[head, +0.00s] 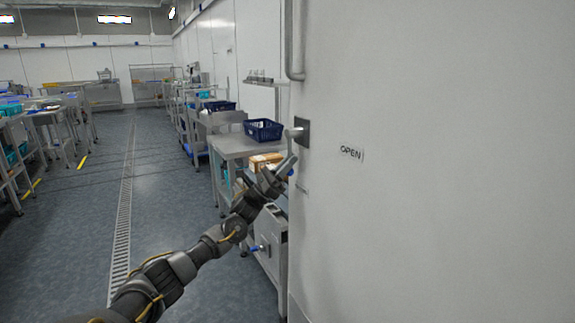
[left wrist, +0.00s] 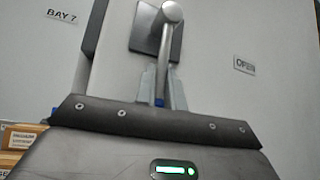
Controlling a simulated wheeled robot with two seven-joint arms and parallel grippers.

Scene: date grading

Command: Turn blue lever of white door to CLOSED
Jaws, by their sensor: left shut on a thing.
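The white door (head: 430,220) fills the right side of the head view. Its lever (head: 293,133) is a metal handle on a dark square plate (head: 303,132) near the door's left edge. In the left wrist view the lever (left wrist: 171,14) hangs down from the plate (left wrist: 142,38), with a little blue (left wrist: 160,102) low between the fingers. An OPEN label (head: 351,153) is on the door right of the lever; it also shows in the left wrist view (left wrist: 244,65). My left gripper (head: 284,164) is shut on the lever's lower part, fingers on both sides. My right gripper is not in view.
A metal table (head: 228,146) with a dark blue crate (head: 263,130) stands left of the door. Boxes (head: 265,160) are behind my gripper. A vertical door bar (head: 294,45) is above the lever. The aisle floor (head: 80,215) is clear.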

